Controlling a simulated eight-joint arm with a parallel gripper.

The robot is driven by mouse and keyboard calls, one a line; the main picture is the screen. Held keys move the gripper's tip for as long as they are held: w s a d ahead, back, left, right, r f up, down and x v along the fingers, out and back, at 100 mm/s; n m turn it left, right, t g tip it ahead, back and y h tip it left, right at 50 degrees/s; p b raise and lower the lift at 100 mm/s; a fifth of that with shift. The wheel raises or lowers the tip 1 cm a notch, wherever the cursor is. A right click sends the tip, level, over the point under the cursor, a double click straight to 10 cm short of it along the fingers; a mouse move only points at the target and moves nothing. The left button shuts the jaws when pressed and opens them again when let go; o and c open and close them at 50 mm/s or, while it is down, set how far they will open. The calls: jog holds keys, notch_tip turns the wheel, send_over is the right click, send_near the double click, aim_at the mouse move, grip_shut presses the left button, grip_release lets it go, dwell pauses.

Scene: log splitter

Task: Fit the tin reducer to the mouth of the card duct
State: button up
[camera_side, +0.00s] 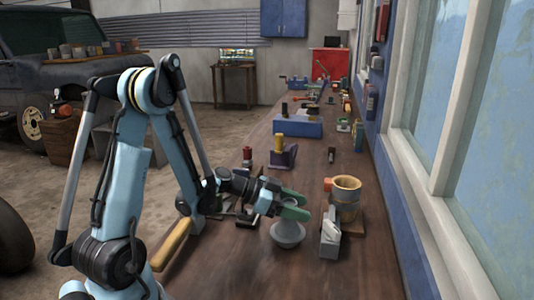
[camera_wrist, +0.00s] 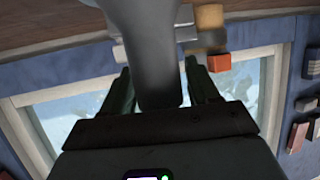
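The tin reducer (camera_side: 288,234) is a grey funnel shape, its wide flared end down and its narrow part up between my green fingers. My gripper (camera_side: 293,206) is shut on it. In the wrist view the reducer (camera_wrist: 152,50) stands between the two dark green fingers (camera_wrist: 158,90) and fills the middle. I cannot tell whether its flare touches the bench. The card duct (camera_side: 345,195) appears to be the tan upright cylinder right of my gripper, its round mouth open upward. The reducer is apart from it, to its left and nearer the camera.
A grey holder with white pieces (camera_side: 330,237) stands between the reducer and the duct, toward the camera. An orange block (camera_side: 328,184) is beside the duct. The near right bench (camera_side: 350,275) is clear.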

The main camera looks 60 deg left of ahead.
aim_at(296, 234)
grip_shut()
jog(key=shift+r, duration=0.1)
jog(key=shift+r, duration=0.65)
jog(key=s+d+r, duration=0.4)
jog(key=d+r, duration=0.5)
jog(key=d, duration=0.2)
jog(key=w+a+r, duration=0.3)
jog(key=w, duration=0.4)
jog(key=w+a+r, duration=0.3)
jog(key=w, duration=0.4)
jog(key=w+a+r+y, duration=0.1)
jog(key=w+a+r, duration=0.2)
jog(key=w, duration=0.5)
jog(key=shift+a+r+n, duration=0.35)
jog(key=shift+a+n, duration=0.05)
jog(key=shift+w, duration=0.1)
